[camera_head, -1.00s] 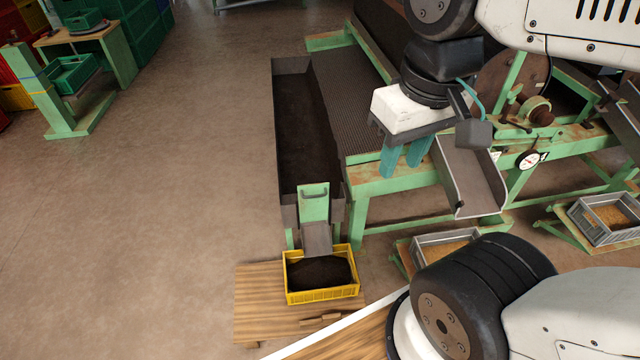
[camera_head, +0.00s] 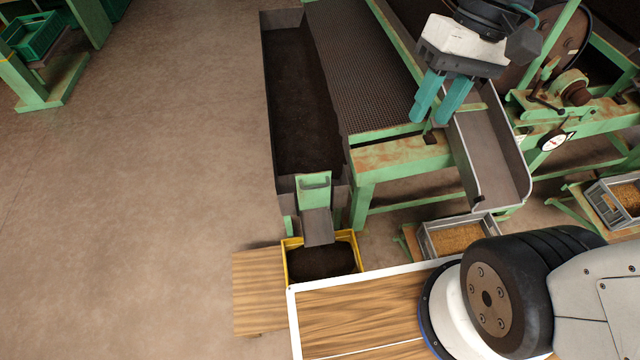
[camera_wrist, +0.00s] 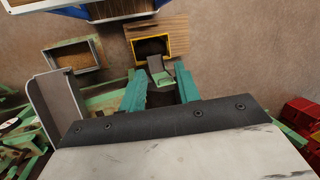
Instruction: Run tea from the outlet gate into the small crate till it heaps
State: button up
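The outlet gate (camera_head: 314,192), a green plate with a handle, stands upright at the near end of a long metal trough (camera_head: 268,120) holding dark tea (camera_head: 305,105). A short spout (camera_head: 318,228) slopes from below it over the small yellow crate (camera_head: 286,268). Dark tea (camera_head: 322,264) covers the crate's inside; its front is hidden by a white-edged wooden deck. Whether tea is falling I cannot tell. My gripper (camera_head: 432,117) is open and empty, right of the gate and apart from it. The wrist view shows its parted teal fingers (camera_wrist: 160,92), with gate (camera_wrist: 186,82) and crate (camera_wrist: 133,48) beyond.
The white-edged wooden deck (camera_head: 360,315) lies in front of the crate. A green bench frame (camera_head: 400,155) and a grey side chute (camera_head: 485,150) stand to the right. Grey crates (camera_head: 428,240) of brownish material sit below.

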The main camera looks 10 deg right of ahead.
aim_at(316, 187)
jog(key=w+a+f+m+g+y, duration=0.1)
jog(key=w+a+f+y, duration=0.25)
jog(key=w+f, duration=0.35)
jog(key=w+a+f+y, duration=0.2)
jog(key=w+f+y, duration=0.2)
jog(key=w+f, duration=0.35)
jog(key=w+a+f+m+g+y, duration=0.1)
jog(key=w+a+f+y, duration=0.1)
jog(key=w+f+y, duration=0.4)
notch_tip(316, 187, down, 33)
jog(key=w+d+m+t, duration=0.1)
jog(key=m+t, duration=0.5)
jog(key=t, duration=0.4)
jog(key=shift+h, duration=0.45)
jog(key=x, duration=0.7)
jog(key=shift+w+a+r, duration=0.1)
jog(key=shift+w+r, duration=0.05)
jog(key=shift+w, duration=0.15)
grip_shut()
